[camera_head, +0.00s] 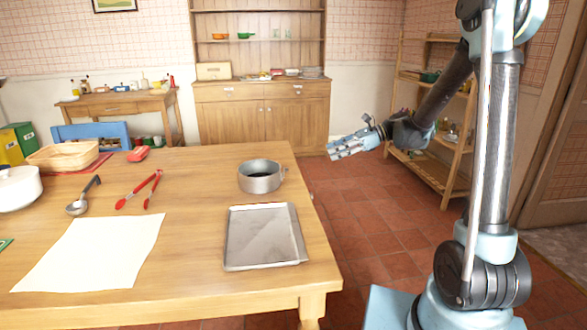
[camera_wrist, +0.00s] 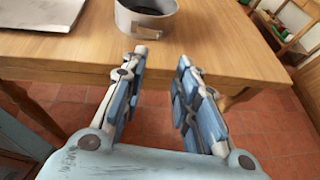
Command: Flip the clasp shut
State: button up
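A round grey metal pan (camera_head: 260,179) stands upright near the table's right edge, and it also shows at the top of the wrist view (camera_wrist: 128,17). Its clasp (camera_wrist: 148,31) is on the side wall facing my gripper. The clasp shows small at the pan's right side in the head view (camera_head: 283,174) and seems to stick out a little, but I cannot tell its exact position. My gripper (camera_head: 337,150) is off the table's right side, apart from the pan. In the wrist view its two fingers (camera_wrist: 163,57) are spread with nothing between them.
The wooden table (camera_head: 195,168) has its edge between my gripper and the pan. A grey baking tray (camera_head: 264,238) lies close to the pan. A white sheet (camera_head: 95,252), red tongs (camera_head: 142,190) and a ladle (camera_head: 84,196) lie further left. A shelf rack (camera_head: 455,165) stands behind my arm.

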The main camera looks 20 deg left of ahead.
jog(key=x, duration=1.7)
jog(key=shift+s+d, duration=0.1)
grip_shut()
